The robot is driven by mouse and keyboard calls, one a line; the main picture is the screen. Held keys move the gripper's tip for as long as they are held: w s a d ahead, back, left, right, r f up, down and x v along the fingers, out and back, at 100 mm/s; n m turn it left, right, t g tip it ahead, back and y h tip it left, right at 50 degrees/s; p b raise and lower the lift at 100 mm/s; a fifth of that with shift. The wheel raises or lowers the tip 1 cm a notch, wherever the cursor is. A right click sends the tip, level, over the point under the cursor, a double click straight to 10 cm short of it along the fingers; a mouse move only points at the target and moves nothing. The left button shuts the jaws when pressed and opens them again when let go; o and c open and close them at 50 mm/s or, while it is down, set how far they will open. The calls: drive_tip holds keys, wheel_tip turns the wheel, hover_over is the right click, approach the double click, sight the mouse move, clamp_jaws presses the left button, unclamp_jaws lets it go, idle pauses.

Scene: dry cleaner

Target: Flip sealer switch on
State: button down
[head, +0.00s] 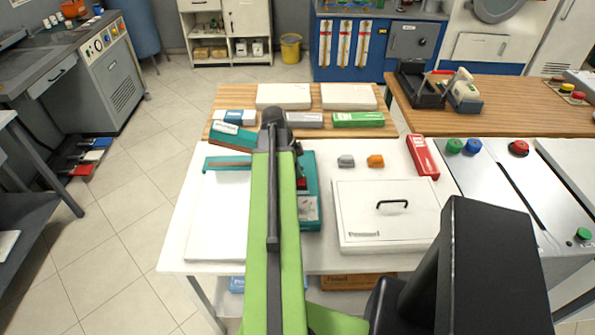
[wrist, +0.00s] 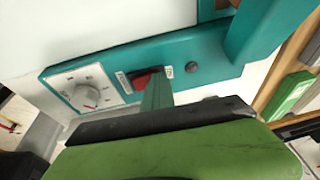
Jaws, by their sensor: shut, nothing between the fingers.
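The teal sealer (head: 312,175) stands on the white table in the head view, partly hidden behind my green arm. In the wrist view its teal front panel (wrist: 120,65) runs across the picture. The panel carries a red rocker switch (wrist: 146,80) in a dark surround, with a small white label on either side. A grey dial (wrist: 86,93) is left of the switch. My gripper (wrist: 160,80) is shut and empty, its thin green tip over the panel at the switch's right side. I cannot tell whether it touches. The gripper's tip is hidden in the head view.
A white lidded box (head: 388,215) with a black handle stands right of the sealer. Grey (head: 346,161) and orange (head: 376,161) small items and a red box (head: 422,157) lie behind it. A wooden counter with several boxes stands beyond.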

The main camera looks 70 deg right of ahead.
drive_tip(key=shift+s+a+r, duration=0.2)
drive_tip(key=shift+a+r, duration=0.1)
drive_tip(key=shift+a, duration=0.25)
drive_tip(key=shift+p, duration=0.3)
drive_tip(key=w+d+r+p, duration=0.1)
drive_tip(key=w+r+p, duration=0.1)
drive_tip(key=r+p, duration=0.4)
drive_tip(key=w+d+r+p, duration=0.1)
drive_tip(key=w+r+p, duration=0.1)
drive_tip(key=r+p, duration=0.4)
drive_tip(key=shift+d+r+p, duration=0.25)
drive_tip(key=shift+r+p, duration=0.15)
drive_tip(key=shift+r, duration=0.05)
